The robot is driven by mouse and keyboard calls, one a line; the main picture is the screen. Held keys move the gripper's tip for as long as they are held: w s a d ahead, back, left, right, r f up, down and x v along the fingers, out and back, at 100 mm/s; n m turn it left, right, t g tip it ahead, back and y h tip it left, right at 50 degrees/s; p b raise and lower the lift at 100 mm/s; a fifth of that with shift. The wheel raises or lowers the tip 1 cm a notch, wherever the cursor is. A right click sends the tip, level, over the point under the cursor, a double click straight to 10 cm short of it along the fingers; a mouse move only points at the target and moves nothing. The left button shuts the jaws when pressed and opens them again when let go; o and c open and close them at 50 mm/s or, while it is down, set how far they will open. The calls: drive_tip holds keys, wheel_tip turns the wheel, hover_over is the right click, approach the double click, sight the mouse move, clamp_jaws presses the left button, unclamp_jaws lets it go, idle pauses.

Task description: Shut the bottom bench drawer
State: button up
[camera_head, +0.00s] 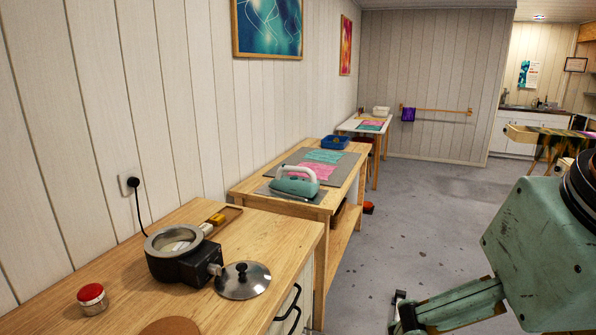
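The near wooden bench (95,262) fills the lower left. Its pale front shows only as a narrow strip at the bottom edge, with a dark curved drawer handle (291,303) on it. The lower part of this front is cut off, so the bottom drawer and how far it stands out cannot be made out. My green arm enters from the right, and its lower link reaches left to a dark end (405,316) at the bottom edge. This end is apart from the bench front. I cannot tell gripper fingers there or whether they are open.
On the near bench are a round dark heating pot (176,250), a metal lid (243,281) and a red-capped jar (92,297). A second bench (258,183) behind carries a green iron (297,180). Grey floor (430,215) lies clear right of the benches.

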drive_tip(key=shift+s, duration=0.4)
drive_tip(key=shift+c, duration=0.2)
